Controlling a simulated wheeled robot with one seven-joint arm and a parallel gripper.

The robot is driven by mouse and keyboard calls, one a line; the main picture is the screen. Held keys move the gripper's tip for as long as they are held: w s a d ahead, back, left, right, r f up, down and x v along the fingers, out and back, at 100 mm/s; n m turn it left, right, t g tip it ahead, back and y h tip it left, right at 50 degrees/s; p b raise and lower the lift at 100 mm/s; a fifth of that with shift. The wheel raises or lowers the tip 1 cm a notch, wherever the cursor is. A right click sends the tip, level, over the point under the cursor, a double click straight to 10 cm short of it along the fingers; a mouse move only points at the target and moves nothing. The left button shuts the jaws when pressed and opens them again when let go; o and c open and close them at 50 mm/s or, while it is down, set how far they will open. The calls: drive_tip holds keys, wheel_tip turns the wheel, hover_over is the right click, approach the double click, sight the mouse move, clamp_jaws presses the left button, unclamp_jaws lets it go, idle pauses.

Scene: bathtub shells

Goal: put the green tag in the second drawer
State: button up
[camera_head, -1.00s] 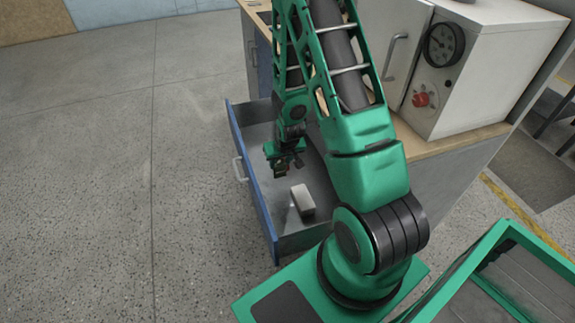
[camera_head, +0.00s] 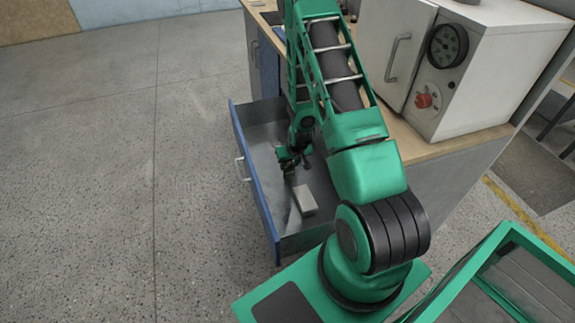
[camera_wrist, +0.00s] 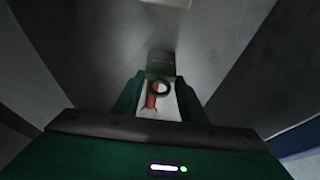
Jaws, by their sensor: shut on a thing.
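An open drawer (camera_head: 257,183) with a blue front and grey inside is pulled out from the wooden-topped cabinet. My gripper (camera_head: 287,163) is inside the drawer's outline, low over its floor. In the wrist view my gripper (camera_wrist: 160,95) is shut on a small dark green tag (camera_wrist: 160,63) with a ring (camera_wrist: 162,87) at its near end. The tag sticks out beyond the fingertips. A small red-orange piece shows beside the ring between the fingers. The tag is too small to make out in the head view. I cannot tell whether it touches the drawer floor.
A pale grey block (camera_head: 305,200) lies in the drawer, nearer the base than my gripper; its edge shows in the wrist view (camera_wrist: 166,3). A white box with a gauge (camera_head: 480,70) stands on the cabinet top. The floor left of the drawer is clear.

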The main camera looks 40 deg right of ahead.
drive_tip(key=o, duration=1.4)
drive_tip(key=v, duration=1.2)
drive_tip(key=shift+a+r, duration=0.1)
